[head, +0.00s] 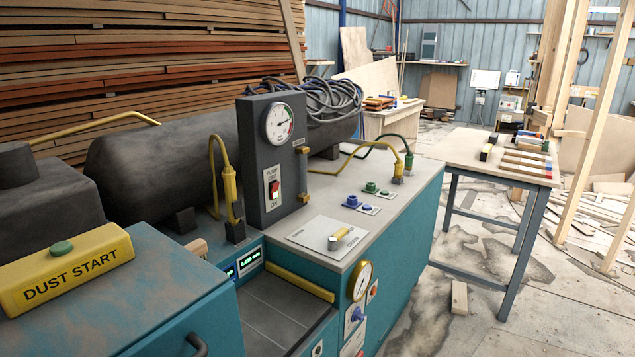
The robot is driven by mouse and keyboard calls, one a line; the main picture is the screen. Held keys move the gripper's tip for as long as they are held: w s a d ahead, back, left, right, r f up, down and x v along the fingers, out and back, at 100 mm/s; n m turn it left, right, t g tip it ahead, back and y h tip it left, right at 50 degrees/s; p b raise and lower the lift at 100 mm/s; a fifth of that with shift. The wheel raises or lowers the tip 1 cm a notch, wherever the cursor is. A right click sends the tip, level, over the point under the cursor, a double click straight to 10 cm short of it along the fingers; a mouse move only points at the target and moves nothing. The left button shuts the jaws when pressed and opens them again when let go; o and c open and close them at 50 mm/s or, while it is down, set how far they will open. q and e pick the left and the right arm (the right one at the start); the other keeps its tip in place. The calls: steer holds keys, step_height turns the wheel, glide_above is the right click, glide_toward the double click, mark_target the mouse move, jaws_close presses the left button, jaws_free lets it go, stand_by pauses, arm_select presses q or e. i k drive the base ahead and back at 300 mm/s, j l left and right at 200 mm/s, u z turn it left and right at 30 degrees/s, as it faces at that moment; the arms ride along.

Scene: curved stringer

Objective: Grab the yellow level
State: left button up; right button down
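No gripper of mine is in view. A longer plain yellow bar (300,282) lies along the recess at the front of the teal machine; I cannot tell whether this is a level either.
The teal machine (405,245) with a gauge panel (275,160) fills the foreground. A yellow "DUST START" box (65,268) is at left. The work table (465,150) carries several coloured-end bars (525,165). Wooden posts (585,120) stand to its right. A wood block (459,297) lies on the floor.

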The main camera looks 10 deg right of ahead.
mark_target(487, 149)
steer(key=i+l+z, duration=0.3)
steer(key=i+l, duration=0.7)
steer(key=l, duration=0.35)
steer(key=i+l+z, duration=0.3)
steer(key=i+l, duration=0.8)
